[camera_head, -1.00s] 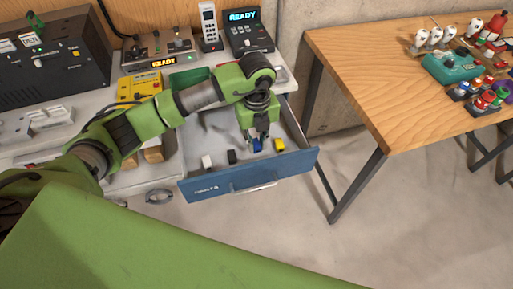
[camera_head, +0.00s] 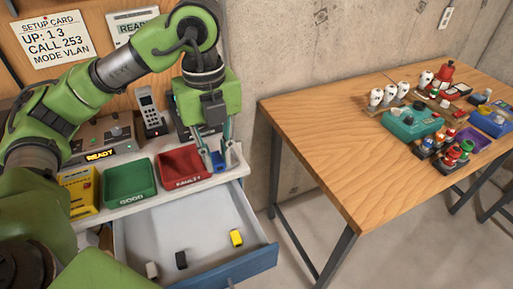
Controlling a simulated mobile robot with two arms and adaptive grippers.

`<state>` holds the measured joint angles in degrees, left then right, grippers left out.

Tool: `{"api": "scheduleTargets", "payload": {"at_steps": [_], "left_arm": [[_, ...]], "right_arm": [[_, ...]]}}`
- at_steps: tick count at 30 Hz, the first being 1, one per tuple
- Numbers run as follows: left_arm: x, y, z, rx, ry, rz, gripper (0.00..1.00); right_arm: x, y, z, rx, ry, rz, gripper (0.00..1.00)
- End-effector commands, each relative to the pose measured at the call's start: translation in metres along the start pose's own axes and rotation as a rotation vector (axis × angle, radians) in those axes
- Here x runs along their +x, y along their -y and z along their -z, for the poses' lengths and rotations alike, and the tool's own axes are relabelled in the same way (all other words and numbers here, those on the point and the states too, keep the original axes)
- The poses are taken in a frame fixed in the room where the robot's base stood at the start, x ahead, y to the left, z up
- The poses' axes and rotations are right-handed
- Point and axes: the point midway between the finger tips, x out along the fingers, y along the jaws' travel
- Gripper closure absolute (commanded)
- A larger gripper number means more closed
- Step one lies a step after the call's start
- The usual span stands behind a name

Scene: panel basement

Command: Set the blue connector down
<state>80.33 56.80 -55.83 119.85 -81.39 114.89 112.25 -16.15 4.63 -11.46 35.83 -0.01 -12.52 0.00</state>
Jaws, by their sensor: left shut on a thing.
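My left gripper (camera_head: 217,160) is shut on the blue connector (camera_head: 218,162), which shows between its fingertips. It holds the connector just right of the red tray (camera_head: 184,167), near the right end of the white bench top. I cannot tell whether the connector touches the bench. Below, the open drawer (camera_head: 262,262) holds a yellow connector (camera_head: 236,238), a black one (camera_head: 181,260) and a white one (camera_head: 152,270), spaced apart on its floor. My right gripper is not in view.
A green tray (camera_head: 130,182) marked GOOD and a yellow box (camera_head: 79,192) stand left of the red tray. A phone handset (camera_head: 150,112) stands behind. A wooden table (camera_head: 310,130) at the right has a clear near half and several devices behind.

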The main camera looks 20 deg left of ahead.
Motion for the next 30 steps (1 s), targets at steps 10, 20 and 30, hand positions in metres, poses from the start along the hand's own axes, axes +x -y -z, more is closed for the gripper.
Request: {"api": "scheduleTargets", "payload": {"at_steps": [10, 20, 30], "left_arm": [[0.021, 0.012, -0.05, -0.016, -0.008, -0.008, 0.96], [0.071, 0.035, -0.108, -0.012, -0.006, -0.008, 0.96], [0.099, 0.042, -0.128, -0.011, -0.003, -0.009, 0.96]], "right_arm": [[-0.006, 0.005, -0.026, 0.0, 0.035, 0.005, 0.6], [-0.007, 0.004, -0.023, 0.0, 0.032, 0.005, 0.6], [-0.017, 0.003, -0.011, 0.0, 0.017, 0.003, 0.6]]}}
